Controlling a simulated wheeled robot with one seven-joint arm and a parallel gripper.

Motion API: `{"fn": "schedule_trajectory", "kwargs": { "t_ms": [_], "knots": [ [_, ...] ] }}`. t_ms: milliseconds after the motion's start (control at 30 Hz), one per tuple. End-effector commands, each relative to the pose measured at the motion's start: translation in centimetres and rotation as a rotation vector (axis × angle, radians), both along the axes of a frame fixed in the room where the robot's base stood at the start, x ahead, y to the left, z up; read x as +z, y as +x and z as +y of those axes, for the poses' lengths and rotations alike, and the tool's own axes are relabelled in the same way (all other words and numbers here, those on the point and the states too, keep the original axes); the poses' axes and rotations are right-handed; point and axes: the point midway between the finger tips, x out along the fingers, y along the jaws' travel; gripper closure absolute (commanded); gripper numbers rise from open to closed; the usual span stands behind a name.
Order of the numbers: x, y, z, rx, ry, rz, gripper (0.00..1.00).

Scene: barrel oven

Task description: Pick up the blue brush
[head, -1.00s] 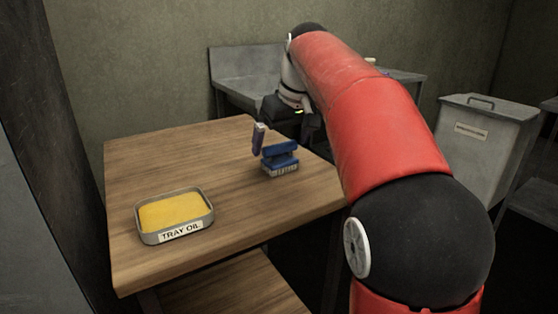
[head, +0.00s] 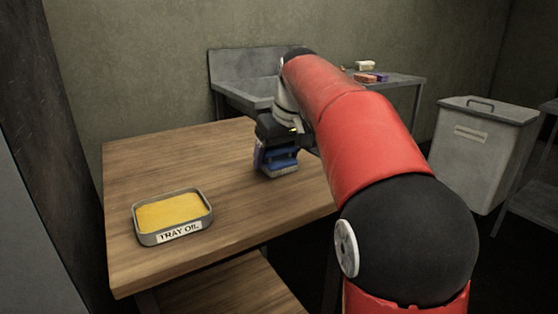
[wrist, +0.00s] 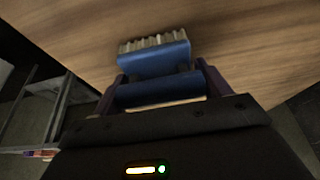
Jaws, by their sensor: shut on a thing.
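The blue brush (head: 281,162) stands on the wooden table near its right edge, its pale bristles facing down. In the wrist view the brush (wrist: 153,62) shows its blue body and bristles just beyond the fingers. My gripper (head: 276,158) is at the brush from above, and in the wrist view its two purple fingers (wrist: 158,88) are shut on the blue upper part, one on each side. The bristles look to be at or very near the tabletop; I cannot tell if there is a gap.
The wooden table (head: 180,160) bears a tray of yellow oil (head: 174,232) labelled "TRAY OIL" at its front left. The tabletop between is clear. A metal sink (head: 240,75) and a side bench with small items (head: 370,77) stand behind. A lidded grey bin (head: 480,150) stands at the right.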

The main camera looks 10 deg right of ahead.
Motion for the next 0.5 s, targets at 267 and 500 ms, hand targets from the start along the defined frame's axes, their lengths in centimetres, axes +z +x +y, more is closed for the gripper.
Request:
{"fn": "schedule_trajectory", "kwargs": {
  "t_ms": [267, 500],
  "knots": [
    [0.5, 0.0, 0.0, 0.0, 0.0, -0.001, 0.48],
    [3.8, 0.1, -0.1, -0.001, -0.001, -0.004, 0.48]
  ]
}}
